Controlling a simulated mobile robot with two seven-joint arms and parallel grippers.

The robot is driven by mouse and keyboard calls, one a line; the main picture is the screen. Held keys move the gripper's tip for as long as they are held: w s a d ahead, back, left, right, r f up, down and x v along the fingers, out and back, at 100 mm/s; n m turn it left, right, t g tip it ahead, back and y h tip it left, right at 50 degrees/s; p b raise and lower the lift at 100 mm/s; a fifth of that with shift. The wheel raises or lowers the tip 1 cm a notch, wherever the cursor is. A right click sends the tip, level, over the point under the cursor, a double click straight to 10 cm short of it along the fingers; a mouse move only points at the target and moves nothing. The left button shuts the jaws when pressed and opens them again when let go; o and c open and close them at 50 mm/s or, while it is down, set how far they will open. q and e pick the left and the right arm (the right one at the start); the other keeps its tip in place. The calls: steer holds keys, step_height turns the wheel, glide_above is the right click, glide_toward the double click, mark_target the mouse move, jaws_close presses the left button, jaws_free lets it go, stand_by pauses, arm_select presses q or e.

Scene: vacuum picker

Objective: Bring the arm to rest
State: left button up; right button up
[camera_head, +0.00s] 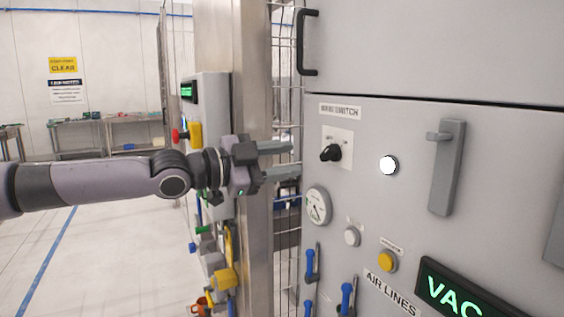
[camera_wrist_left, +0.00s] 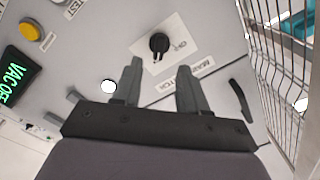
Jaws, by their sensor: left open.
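My left arm comes in from the left in the head view, stretched nearly level toward the grey cabinet. My left gripper (camera_head: 284,160) is open and empty, with its fingertips just left of the cabinet's front edge in the picture. In the left wrist view its two fingers (camera_wrist_left: 160,85) are spread apart, with the black rotary switch (camera_wrist_left: 159,43) beyond and between their tips. The switch also shows in the head view (camera_head: 331,153) on a white plate, to the right of the fingertips and apart from them. My right gripper is not in view.
The cabinet (camera_head: 400,60) carries a lit white button (camera_head: 388,165), a grey lever handle (camera_head: 447,167), a gauge (camera_head: 318,205), a yellow button (camera_head: 387,261) and blue valve levers (camera_head: 309,265). A metal post (camera_head: 255,230) and wire fence stand behind the gripper. Open floor lies at left.

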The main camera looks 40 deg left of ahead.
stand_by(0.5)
arm_select(q)
steer(key=s+d+f+n+g, duration=0.1)
steer(key=d+f, duration=0.2)
steer(key=f, duration=0.7)
steer(key=d+f+n+g, duration=0.1)
steer(key=d+f+n, duration=0.15)
steer(key=f, duration=0.75)
steer(key=s+d+f+n+g, duration=0.1)
steer(key=d+f, duration=0.2)
steer(key=f, duration=0.7)
steer(key=s+d+f+n+g+y, duration=0.1)
steer(key=s+d+f+n+y, duration=0.1)
steer(key=s+f, duration=0.6)
steer(key=s+d+f+n+g+y, duration=0.2)
steer(key=s+d+f+n, duration=0.2)
steer(key=f, duration=1)
steer(key=s+d, duration=0.3)
steer(key=s, duration=0.2)
steer(key=shift+n+y+p, duration=0.3)
steer(key=shift+n+p, duration=0.05)
